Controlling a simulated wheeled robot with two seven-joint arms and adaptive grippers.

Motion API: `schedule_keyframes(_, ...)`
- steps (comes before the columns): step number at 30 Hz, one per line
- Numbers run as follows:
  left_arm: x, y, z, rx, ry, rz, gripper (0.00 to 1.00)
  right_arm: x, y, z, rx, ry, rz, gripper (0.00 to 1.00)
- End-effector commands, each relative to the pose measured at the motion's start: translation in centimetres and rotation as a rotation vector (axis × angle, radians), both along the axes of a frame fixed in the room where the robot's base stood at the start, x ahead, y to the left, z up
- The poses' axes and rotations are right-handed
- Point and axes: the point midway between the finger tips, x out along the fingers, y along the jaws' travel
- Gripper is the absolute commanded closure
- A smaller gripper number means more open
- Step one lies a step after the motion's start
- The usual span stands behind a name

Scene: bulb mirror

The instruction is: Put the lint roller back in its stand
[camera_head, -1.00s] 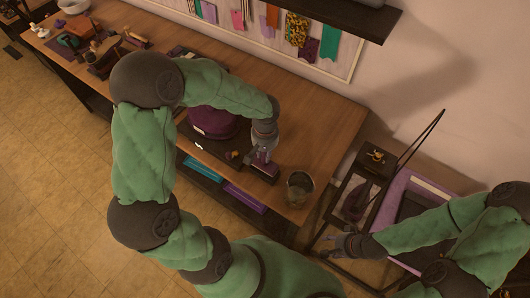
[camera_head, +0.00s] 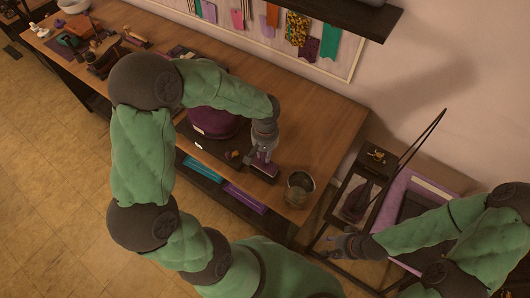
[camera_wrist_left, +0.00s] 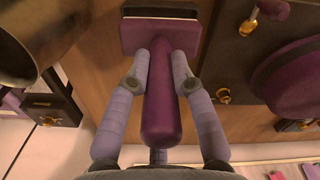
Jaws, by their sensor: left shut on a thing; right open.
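My left gripper (camera_head: 263,156) points down near the front edge of the wooden table, just left of a metal cup. In the left wrist view, my left gripper (camera_wrist_left: 164,62) is shut on the purple handle of the lint roller (camera_wrist_left: 161,115), a finger on each side. The arm and fingers partly hide this spot in the head view. My right gripper (camera_head: 347,244) is open and empty, low at the right.
The metal cup (camera_head: 300,187) stands close to the right of my left gripper. A dark tray (camera_head: 203,145) with a round purple cushion (camera_head: 212,122) lies to its left. A dark rack (camera_head: 357,196) stands off the table's right end. Bare wood (camera_head: 320,130) lies behind the cup.

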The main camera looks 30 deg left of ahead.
Motion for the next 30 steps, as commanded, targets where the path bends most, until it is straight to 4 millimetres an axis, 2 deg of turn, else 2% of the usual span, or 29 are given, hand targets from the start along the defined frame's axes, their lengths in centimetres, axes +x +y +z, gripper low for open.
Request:
schedule_keyframes(13,0.0,0.0,-0.1,0.0,0.0,0.0,1.0,0.0,0.0,-0.1,0.0,0.0,0.0,0.5)
schedule_keyframes(30,0.0,0.0,-2.1,0.0,0.0,0.0,1.0,0.0,0.0,-2.0,0.0,0.0,0.0,0.5)
